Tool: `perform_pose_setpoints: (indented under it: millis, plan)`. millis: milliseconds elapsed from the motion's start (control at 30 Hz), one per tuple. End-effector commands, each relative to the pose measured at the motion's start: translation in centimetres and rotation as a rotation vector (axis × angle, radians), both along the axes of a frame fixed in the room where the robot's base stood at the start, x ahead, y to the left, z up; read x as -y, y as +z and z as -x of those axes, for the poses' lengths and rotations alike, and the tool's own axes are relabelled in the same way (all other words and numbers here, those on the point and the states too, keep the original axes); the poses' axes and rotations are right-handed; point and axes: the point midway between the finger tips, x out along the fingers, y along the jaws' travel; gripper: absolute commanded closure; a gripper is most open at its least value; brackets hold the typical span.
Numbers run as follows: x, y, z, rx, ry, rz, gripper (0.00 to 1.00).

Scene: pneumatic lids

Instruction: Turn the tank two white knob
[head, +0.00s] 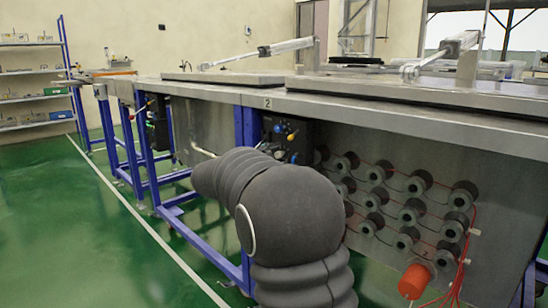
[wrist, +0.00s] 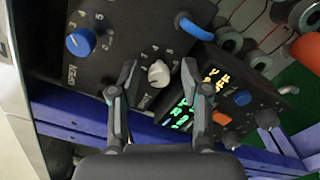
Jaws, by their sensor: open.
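The white knob (wrist: 158,73) sits on a dark control panel (wrist: 118,22) with numbers printed around it, in the middle of the wrist view. My gripper (wrist: 160,66) is open, with one finger on each side of the knob. A gap shows between each finger and the knob in the picture; I cannot tell how far the tips are from the panel. In the head view the tank (head: 365,132) carries a label "2", and its dark panel (head: 302,133) is partly behind my arm. The white knob and my gripper cannot be made out there.
A blue knob (wrist: 80,42) is on the same panel, to the left. Blue frame legs (head: 248,128) and several round grey fittings (head: 463,198) with red wires are nearby.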

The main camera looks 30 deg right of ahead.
Motion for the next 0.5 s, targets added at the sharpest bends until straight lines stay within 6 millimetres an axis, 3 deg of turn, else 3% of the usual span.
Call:
perform_pose_setpoints:
  millis: [200,267,400,500]
  plan:
    - [-0.01,0.00,-0.02,0.000,0.001,0.000,0.53]
    - [-0.02,0.00,-0.02,0.000,0.001,0.000,0.65]
    - [-0.01,0.00,-0.01,0.000,0.001,0.000,1.00]
    - [-0.01,-0.02,0.00,0.000,0.000,0.000,1.00]
